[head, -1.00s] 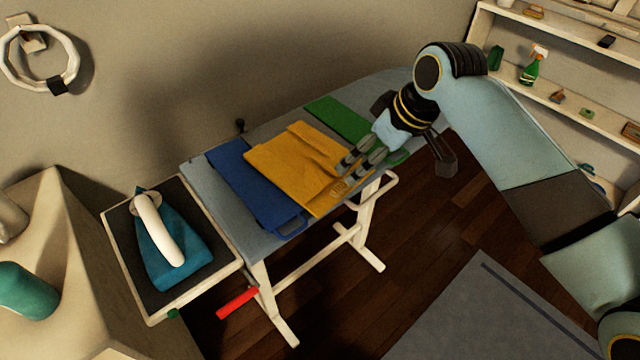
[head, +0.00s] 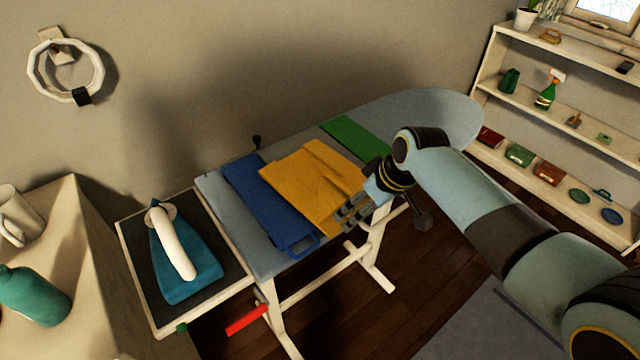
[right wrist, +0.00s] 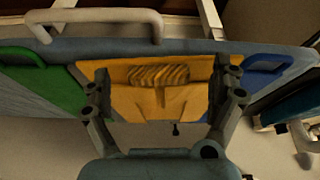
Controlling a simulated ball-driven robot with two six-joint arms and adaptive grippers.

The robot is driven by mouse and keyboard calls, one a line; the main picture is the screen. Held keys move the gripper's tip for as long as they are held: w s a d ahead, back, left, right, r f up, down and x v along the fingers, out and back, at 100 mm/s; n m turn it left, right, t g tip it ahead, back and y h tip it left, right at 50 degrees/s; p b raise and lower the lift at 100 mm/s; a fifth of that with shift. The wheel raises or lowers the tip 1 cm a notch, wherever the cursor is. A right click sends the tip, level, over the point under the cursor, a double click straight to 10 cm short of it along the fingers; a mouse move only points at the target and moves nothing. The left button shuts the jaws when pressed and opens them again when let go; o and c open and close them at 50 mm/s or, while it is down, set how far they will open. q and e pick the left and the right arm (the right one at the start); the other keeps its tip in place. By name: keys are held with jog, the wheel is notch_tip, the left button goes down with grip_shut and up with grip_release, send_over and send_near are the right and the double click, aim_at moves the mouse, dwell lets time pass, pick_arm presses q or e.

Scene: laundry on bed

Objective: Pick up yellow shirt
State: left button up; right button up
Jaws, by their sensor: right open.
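The yellow shirt (head: 308,182) lies folded flat on the ironing board (head: 425,112), between a blue garment (head: 262,196) and a green one (head: 356,138). My right gripper (head: 343,222) is at the shirt's front right corner, near the board's front edge. In the right wrist view the two fingers (right wrist: 163,90) are spread wide, with the yellow shirt (right wrist: 160,98) showing between and beyond them. A ribbed band on the shirt faces the fingers. I cannot tell whether they touch the cloth. My left gripper is not in view.
A teal iron (head: 180,260) stands on the dark pad at the board's left end. A cabinet (head: 75,225) with a mug and a teal bottle is at the far left. A white shelf (head: 535,125) is at the right. Floor in front of the board is open.

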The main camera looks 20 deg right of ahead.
jog(key=shift+c, duration=0.2)
jog(key=c, duration=1.5)
